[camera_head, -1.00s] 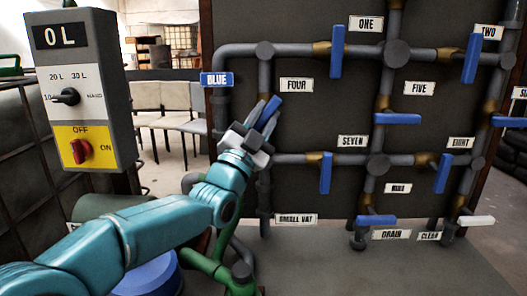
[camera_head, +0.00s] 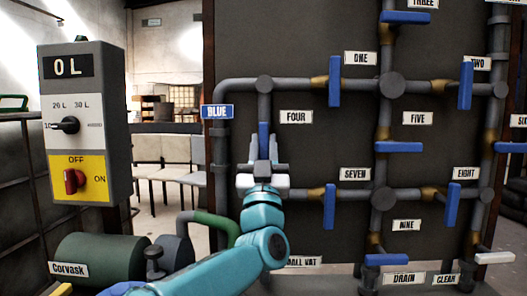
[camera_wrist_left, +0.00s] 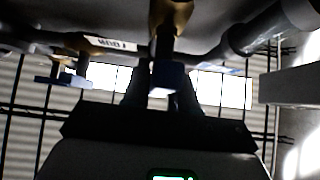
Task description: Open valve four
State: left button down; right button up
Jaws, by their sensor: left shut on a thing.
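Valve four's blue lever (camera_head: 264,134) stands upright in the head view, in line with its vertical pipe, left of the FOUR label (camera_head: 296,117). My left gripper (camera_head: 262,166) is shut on the lever, and its jaws hide the lever's lower part. In the left wrist view, the blue lever (camera_wrist_left: 167,76) shows between the dark fingers, below a brass fitting (camera_wrist_left: 171,14). The FOUR label appears upside down there (camera_wrist_left: 111,44). My right gripper is not in view.
Valve one's upright blue lever (camera_head: 334,81) is up to the right; valve seven's (camera_head: 330,206) is lower right. A control box (camera_head: 86,123) reading 0 L hangs at left. A green Corvask tank (camera_head: 100,257) and a curved green pipe (camera_head: 213,224) lie below.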

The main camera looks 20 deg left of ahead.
pick_arm(q)
jog(key=shift+s+r+n, duration=0.1)
jog(key=shift+r+n, duration=0.1)
jog(key=shift+n, duration=0.1)
jog(key=c, duration=1)
grip_release()
jog(key=shift+f, duration=0.15)
jog(key=shift+d+f, duration=0.1)
jog(key=shift+f, duration=0.05)
jog(key=b+v, duration=0.2)
jog(key=v, duration=1.4)
jog(key=shift+r, duration=0.2)
